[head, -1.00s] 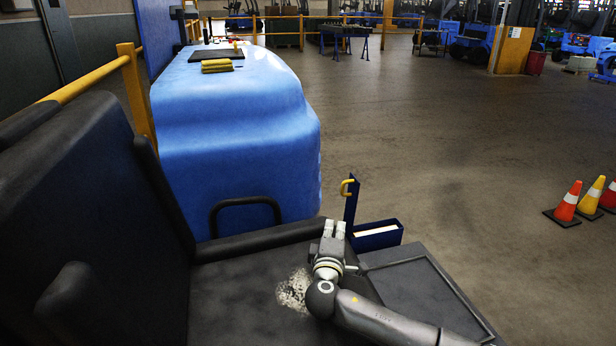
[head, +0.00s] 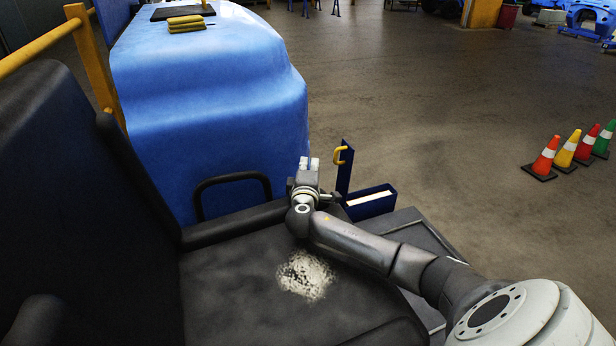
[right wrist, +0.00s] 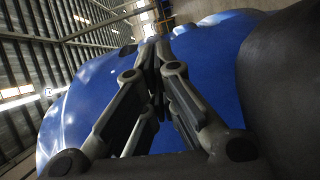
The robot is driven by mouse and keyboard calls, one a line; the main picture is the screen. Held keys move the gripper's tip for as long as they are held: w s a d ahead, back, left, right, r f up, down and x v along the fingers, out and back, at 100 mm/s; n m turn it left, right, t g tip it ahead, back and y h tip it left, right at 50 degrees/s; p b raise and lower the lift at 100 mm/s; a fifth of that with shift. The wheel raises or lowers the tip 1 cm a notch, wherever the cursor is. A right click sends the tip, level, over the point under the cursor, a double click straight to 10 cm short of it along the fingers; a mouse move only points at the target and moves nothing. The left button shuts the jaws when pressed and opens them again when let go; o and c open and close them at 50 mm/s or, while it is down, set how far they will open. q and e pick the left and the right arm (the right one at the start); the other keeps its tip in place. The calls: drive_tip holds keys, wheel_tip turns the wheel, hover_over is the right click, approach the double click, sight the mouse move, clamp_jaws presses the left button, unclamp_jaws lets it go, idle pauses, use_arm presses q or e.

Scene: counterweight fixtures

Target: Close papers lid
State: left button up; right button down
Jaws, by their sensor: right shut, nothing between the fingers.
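The papers box (head: 371,203) is a small blue box with white papers showing inside, at the right edge of the seat. Its blue lid (head: 344,173) stands upright at the box's left end, with a yellow hook-shaped handle (head: 340,155) near its top. My right gripper (head: 308,162) is just left of the lid, pointing away over the seat's far edge, apart from the lid as far as I can tell. In the right wrist view the fingers (right wrist: 152,50) are shut together and empty, and neither box nor lid shows. My left gripper is not in view.
The black seat (head: 230,280) with a worn pale patch and its backrest (head: 60,190) fill the left. The blue vehicle body (head: 210,110) rises beyond. Traffic cones (head: 564,152) stand at right on open floor.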

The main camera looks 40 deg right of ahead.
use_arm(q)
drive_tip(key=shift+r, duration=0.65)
use_arm(e)
drive_tip(key=d, duration=0.4)
drive_tip(key=shift+s+d+f, duration=0.2)
drive_tip(key=shift+s+d, duration=0.05)
drive_tip(key=shift+d, duration=0.15)
drive_tip(key=shift+w+d, duration=0.1)
